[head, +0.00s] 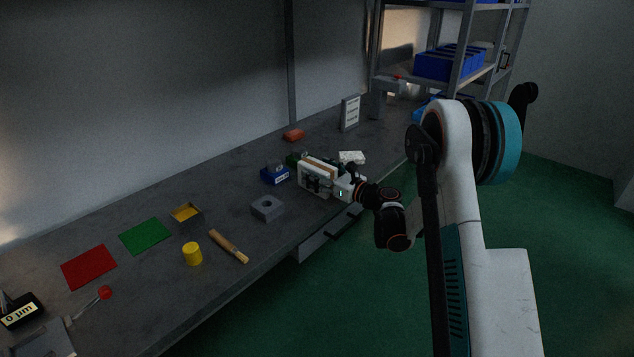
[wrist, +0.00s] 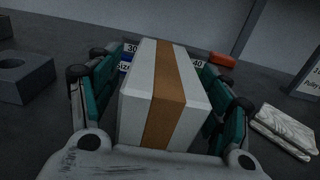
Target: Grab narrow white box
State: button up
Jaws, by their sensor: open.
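The narrow white box (wrist: 190,100), with a brown stripe down its middle, stands on the grey bench between the fingers of my gripper (wrist: 158,75) in the wrist view. The teal and black fingers are open, one along each side of the box. Whether either finger touches it is hard to tell. In the head view the box (head: 322,163) shows at the bench's middle, with my gripper (head: 324,183) around it and partly hiding it. The box's lower part is hidden in the wrist view.
A grey block with a hole (head: 267,208) lies left of the box, a blue bin (head: 275,175) behind it. A white packet (wrist: 283,128) lies to the right. An orange-red block (head: 293,135) and an upright sign (head: 350,113) are farther back. The bench's front edge is close.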

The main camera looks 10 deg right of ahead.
jog(key=shift+w+a, duration=0.2)
jog(key=shift+w, duration=0.1)
jog(key=c, duration=1.3)
jog(key=shift+o, duration=0.2)
jog(key=shift+r, duration=0.1)
